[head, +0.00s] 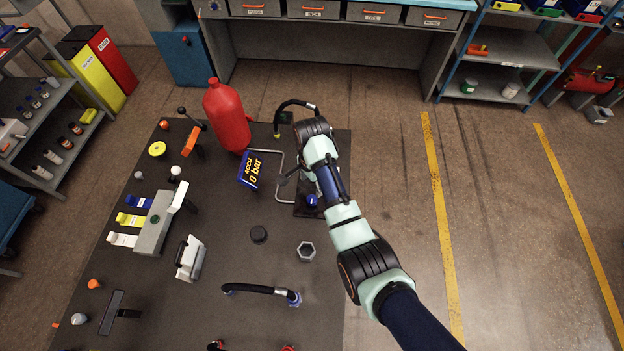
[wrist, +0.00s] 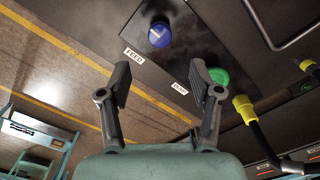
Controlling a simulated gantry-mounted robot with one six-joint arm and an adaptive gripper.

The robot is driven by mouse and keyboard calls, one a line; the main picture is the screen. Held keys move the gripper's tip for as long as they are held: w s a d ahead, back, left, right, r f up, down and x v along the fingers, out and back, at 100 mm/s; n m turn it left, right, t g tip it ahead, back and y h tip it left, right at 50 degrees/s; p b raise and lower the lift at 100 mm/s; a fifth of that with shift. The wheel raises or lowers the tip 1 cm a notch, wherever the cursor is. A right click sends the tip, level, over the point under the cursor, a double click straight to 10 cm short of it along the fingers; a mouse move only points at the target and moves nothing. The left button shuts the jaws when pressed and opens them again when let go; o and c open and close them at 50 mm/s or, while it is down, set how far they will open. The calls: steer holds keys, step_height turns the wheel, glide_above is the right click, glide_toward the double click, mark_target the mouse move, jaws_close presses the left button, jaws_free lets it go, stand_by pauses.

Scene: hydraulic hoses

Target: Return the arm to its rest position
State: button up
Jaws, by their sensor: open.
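My arm (head: 340,200) reaches in from the lower right of the head view, over the right part of the dark panel (head: 215,270). In the wrist view my gripper (wrist: 162,82) is open, with two dark fingers apart and nothing between them. A blue round button (wrist: 160,34) marked FEED lies ahead of the fingers. A green round button (wrist: 218,76) shows just beyond the right finger, partly hidden by it. In the head view the fingers are mostly hidden by my wrist.
A red cylinder (head: 227,115) stands left of my arm, beside an ACCU sign (head: 252,170) reading 0 bar and a metal bar handle (head: 281,190). Black hoses lie on the panel, one at the front (head: 257,289). The floor (head: 480,220) at right is clear.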

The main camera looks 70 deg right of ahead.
steer(key=shift+r, duration=0.9)
